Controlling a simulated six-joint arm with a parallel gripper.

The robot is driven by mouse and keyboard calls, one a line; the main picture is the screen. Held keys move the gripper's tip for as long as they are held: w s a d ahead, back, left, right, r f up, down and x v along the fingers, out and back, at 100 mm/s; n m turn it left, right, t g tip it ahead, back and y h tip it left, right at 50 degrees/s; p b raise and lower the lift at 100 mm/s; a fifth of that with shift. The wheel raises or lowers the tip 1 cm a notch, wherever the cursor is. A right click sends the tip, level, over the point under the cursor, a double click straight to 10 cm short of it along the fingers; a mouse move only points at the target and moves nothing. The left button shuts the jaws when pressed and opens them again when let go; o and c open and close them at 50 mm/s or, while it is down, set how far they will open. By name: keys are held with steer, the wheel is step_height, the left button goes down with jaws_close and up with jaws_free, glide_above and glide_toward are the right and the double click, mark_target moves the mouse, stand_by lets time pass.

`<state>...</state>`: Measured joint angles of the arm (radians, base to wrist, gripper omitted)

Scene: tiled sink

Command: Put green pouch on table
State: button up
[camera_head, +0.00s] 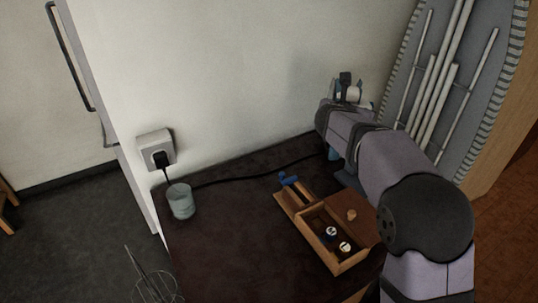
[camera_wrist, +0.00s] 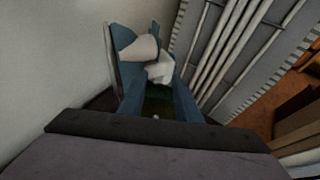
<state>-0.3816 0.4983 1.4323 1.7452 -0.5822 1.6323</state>
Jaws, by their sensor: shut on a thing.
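My gripper (camera_wrist: 157,100) is at the end of my raised arm, beyond the dark band at the bottom of the wrist view. It is shut on a dark green thing (camera_wrist: 155,104), which I take to be the green pouch; only a small shadowed part shows between blue sides. In the head view my wrist hides the pouch and the fingertips. The arm reaches over the back right of the dark tabletop (camera_head: 225,240). Whether the pouch touches anything below is hidden.
Blue and white parts (camera_wrist: 160,72) show just ahead. A wooden tray (camera_head: 304,233) with small items stands on the table. An ironing board (camera_head: 477,75) leans at the right. The table's front left is clear.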

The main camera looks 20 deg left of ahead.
steer(key=w+a+r+n+y+p, duration=0.1)
steer(key=a+n+y+p, duration=0.15)
steer(key=a, duration=0.45)
steer(key=n+y+b, duration=0.4)
steer(key=n+y, duration=0.1)
steer(key=y, duration=0.1)
glide_above(267, 159)
step_height(267, 159, down, 10)
steer(key=shift+f+b, duration=2.6)
steer(key=shift+f, duration=2.5)
steer(key=shift+f+b, duration=0.25)
steer(key=shift+b, duration=0.05)
steer(key=o, duration=1)
steer(key=shift+r+g, duration=0.1)
steer(key=shift+g, duration=0.2)
steer(key=shift+r, duration=0.1)
